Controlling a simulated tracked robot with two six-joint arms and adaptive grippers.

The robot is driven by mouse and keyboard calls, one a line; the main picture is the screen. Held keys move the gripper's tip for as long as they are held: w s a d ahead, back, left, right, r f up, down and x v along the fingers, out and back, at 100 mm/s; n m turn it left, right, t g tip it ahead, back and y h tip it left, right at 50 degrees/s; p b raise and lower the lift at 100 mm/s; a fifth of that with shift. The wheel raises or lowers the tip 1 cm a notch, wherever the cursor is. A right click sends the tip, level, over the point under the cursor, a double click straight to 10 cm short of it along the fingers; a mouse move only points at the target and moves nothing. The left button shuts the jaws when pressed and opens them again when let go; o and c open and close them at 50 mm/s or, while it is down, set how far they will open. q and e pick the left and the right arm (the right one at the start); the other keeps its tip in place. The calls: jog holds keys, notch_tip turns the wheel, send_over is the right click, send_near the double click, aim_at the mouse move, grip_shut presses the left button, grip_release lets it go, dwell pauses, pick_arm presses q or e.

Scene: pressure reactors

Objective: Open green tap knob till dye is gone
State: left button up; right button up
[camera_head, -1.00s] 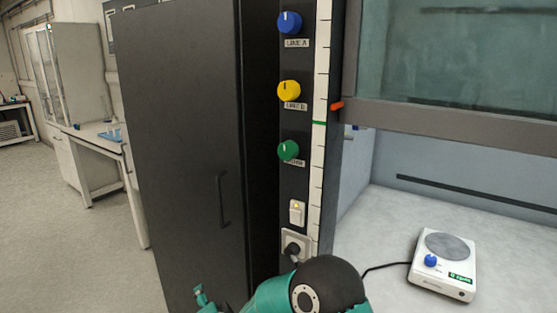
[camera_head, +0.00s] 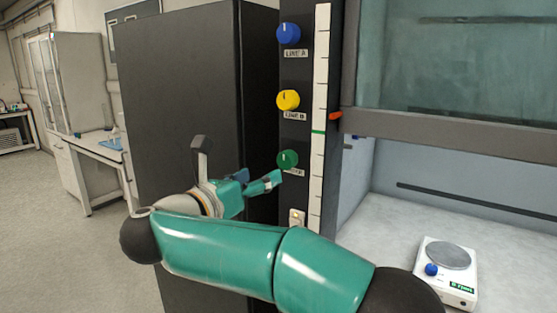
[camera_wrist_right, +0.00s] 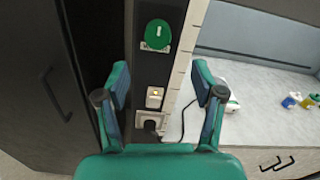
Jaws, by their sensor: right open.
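The green tap knob (camera_head: 287,160) is the lowest of three knobs on a dark vertical panel. It also shows in the right wrist view (camera_wrist_right: 157,35), above and between my fingers, with a pale mark standing upright on it. My right gripper (camera_head: 262,182) is open and empty, just left of and slightly below the green knob in the head view, apart from it as far as I can tell. In the wrist view the right gripper's fingers (camera_wrist_right: 160,85) are spread wide. My left gripper is not in view. No dye can be made out.
Above are a yellow knob (camera_head: 288,100) and a blue knob (camera_head: 288,33). A light switch (camera_head: 297,217) sits below the green knob. A fume hood sash (camera_head: 450,127) and a white hotplate (camera_head: 447,270) are on the right. A dark cabinet (camera_head: 180,90) stands left.

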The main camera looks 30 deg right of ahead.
aim_at(285, 163)
jog(key=p+x, duration=0.2)
jog(key=x, duration=0.9)
jog(key=shift+a+p, duration=0.1)
jog(key=shift+p, duration=0.3)
